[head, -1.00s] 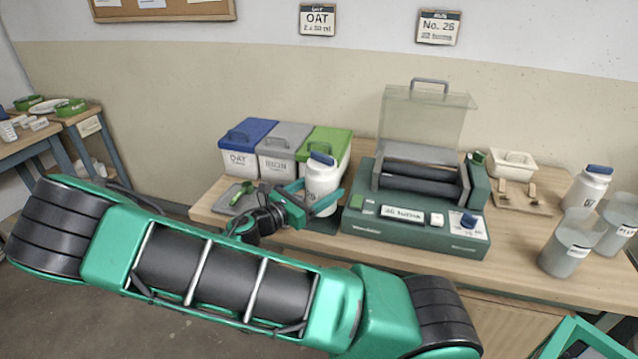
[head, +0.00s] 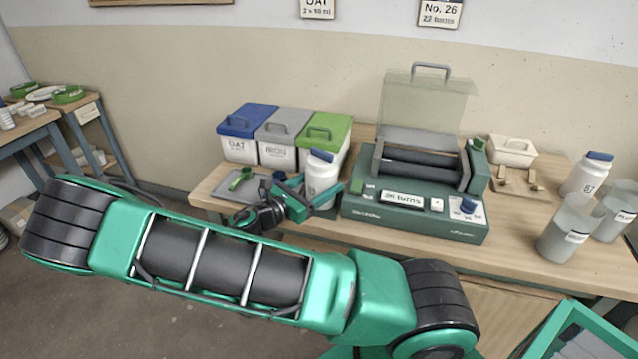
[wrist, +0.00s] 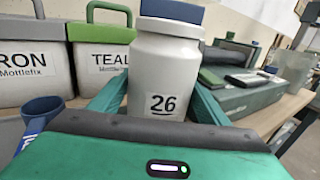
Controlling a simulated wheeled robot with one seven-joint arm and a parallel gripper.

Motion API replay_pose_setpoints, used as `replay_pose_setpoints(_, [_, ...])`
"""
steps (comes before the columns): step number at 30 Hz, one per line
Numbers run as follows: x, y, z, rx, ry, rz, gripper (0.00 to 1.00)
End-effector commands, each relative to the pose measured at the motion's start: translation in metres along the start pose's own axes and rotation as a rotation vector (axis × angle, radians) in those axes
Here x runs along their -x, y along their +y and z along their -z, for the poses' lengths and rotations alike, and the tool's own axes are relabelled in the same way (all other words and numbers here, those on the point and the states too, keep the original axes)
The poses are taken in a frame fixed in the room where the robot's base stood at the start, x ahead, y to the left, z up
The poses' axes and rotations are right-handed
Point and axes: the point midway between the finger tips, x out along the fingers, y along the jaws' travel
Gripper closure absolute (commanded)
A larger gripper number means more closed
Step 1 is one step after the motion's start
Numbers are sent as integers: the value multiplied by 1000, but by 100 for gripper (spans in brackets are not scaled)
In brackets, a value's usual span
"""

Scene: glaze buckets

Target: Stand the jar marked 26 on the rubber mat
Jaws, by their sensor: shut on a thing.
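The white jar marked 26 (wrist: 165,75), with a blue lid, stands upright between the green fingers of my gripper (wrist: 158,100) in the wrist view. In the head view the same jar (head: 321,176) is in front of the green-lidded bin and left of the roller machine. My gripper (head: 317,197) is shut on its body. The jar's base is mostly hidden by the fingers, so I cannot tell whether it touches anything. A dark patch (head: 326,214) below it may be the rubber mat; little of it shows.
The green roller machine (head: 415,213) with a raised clear lid stands close right. Lidded bins (head: 272,155) stand behind. A grey tray (head: 262,195) with a green scoop lies left. Another blue-lidded jar (head: 585,178) and grey beakers (head: 567,238) stand far right.

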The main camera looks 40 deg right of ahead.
Motion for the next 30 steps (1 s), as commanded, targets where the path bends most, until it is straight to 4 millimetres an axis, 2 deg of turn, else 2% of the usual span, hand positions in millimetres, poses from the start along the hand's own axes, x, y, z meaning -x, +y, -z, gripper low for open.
replay_pose_setpoints(4, [0,0,-2,-2,-4,1,66])
replay_pose_setpoints(5, [0,0,-2,-2,-4,1,28])
replay_pose_setpoints(7, [0,0,-2,-2,-4,0,11])
replay_pose_setpoints(8, [0,0,-2,-2,-3,1,8])
replay_pose_setpoints(23, [1,-2,3,5,5,5,8])
replay_pose_setpoints(26, [8,-2,2,5,5,4,8])
replay_pose_setpoints(30, [28,0,2,3,3,-1,8])
